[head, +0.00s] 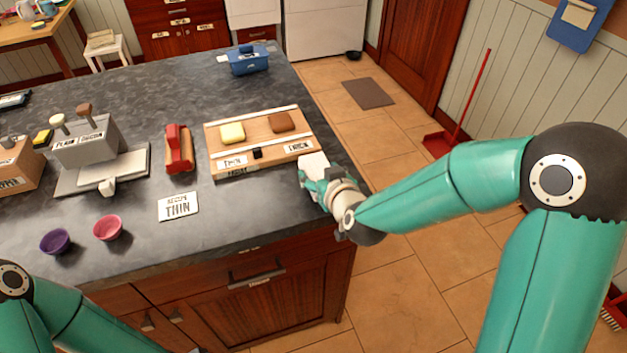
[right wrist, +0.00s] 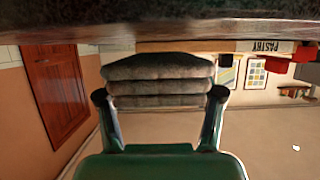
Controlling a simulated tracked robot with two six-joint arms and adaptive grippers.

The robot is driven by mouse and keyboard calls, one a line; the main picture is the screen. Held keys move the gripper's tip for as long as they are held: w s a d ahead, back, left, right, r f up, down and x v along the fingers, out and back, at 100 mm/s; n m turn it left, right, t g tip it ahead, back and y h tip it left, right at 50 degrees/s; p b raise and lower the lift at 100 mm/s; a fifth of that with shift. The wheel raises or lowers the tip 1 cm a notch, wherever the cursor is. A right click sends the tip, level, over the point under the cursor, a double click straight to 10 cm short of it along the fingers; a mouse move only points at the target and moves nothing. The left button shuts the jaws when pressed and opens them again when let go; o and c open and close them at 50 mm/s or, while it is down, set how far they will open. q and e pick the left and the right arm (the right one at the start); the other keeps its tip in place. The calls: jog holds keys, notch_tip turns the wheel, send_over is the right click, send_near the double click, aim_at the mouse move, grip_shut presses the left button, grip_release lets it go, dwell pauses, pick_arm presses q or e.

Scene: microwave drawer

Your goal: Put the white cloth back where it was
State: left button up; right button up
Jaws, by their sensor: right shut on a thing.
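The white cloth (head: 313,164) is folded in layers and shows at the right end of the dark counter, just right of the wooden board. My right gripper (head: 318,184) is shut on it. In the right wrist view the folded cloth (right wrist: 158,80) looks grey in shade, between the two fingertips (right wrist: 160,98). That view is upside down, and a narrow gap shows between the cloth and the counter surface. I cannot tell the exact height. My left arm shows at the lower left of the head view, but its gripper is out of view.
The wooden board (head: 212,140) holds a yellow and a brown block. A THIN card (head: 178,206), a red tool (head: 178,150), a grey press (head: 88,143), a purple bowl (head: 55,241) and a pink bowl (head: 107,228) stand left. A blue box (head: 248,60) stands at the back.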

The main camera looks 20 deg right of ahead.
jog(key=shift+f, duration=0.8)
jog(key=o, duration=1)
jog(key=shift+c, duration=0.2)
jog(key=shift+r, duration=0.1)
